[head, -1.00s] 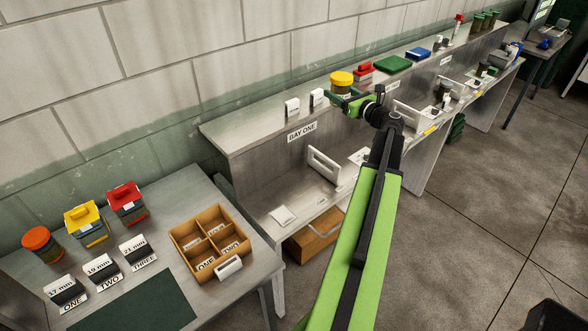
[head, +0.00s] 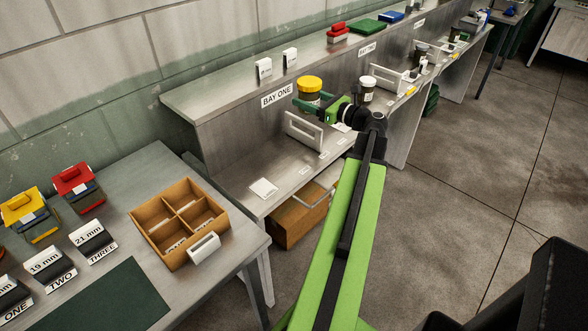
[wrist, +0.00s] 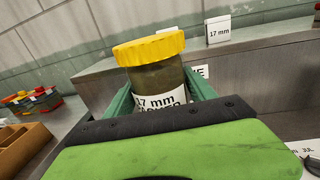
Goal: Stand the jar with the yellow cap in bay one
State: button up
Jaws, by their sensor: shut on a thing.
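The jar with the yellow cap (head: 309,86) is held upright in my gripper (head: 308,104), in front of the bay back panel and right of the BAY ONE sign (head: 277,95). In the wrist view the jar (wrist: 158,80) stands between the green fingers, its label reading 17 mm. My gripper (wrist: 155,95) is shut on it. Bay one (head: 236,165) is the grey bench below the sign, with a white card (head: 263,188) near its left front. A white divider (head: 303,133) stands at its right, below the jar. The jar's base is hidden in both views.
A jar with a white cap (head: 368,82) stands right of my gripper. White label blocks (head: 264,68) and a red-lidded box (head: 338,32) are on the upper ledge (head: 215,91). A wooden divided tray (head: 180,212) sits on the left table. The left part of bay one is mostly clear.

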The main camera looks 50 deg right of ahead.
jog(key=s+a+f+n+y+b, duration=0.1)
jog(key=s+a+f+b, duration=0.1)
jog(key=f+b, duration=0.15)
jog(key=s+a+f+y+b, duration=0.1)
jog(key=s+a+f+b, duration=0.1)
jog(key=f, duration=0.3)
jog(key=w+a+f+b, duration=0.1)
jog(key=w+f+b, duration=0.1)
jog(key=w, duration=0.1)
jog(key=w+a+f+b, duration=0.2)
jog(key=w, duration=0.1)
jog(key=w+a+f+b, duration=0.2)
jog(key=w, duration=0.2)
jog(key=shift+a+f+b, duration=0.1)
jog(key=shift+f+b, duration=0.2)
jog(key=shift+b, duration=0.05)
jog(key=shift+w+a, duration=0.15)
jog(key=shift+w, duration=0.2)
notch_tip(320, 180, down, 4)
jog(key=b, duration=0.4)
jog(key=shift+f, duration=0.25)
jog(key=o, duration=1.8)
jog(key=shift+r, duration=0.1)
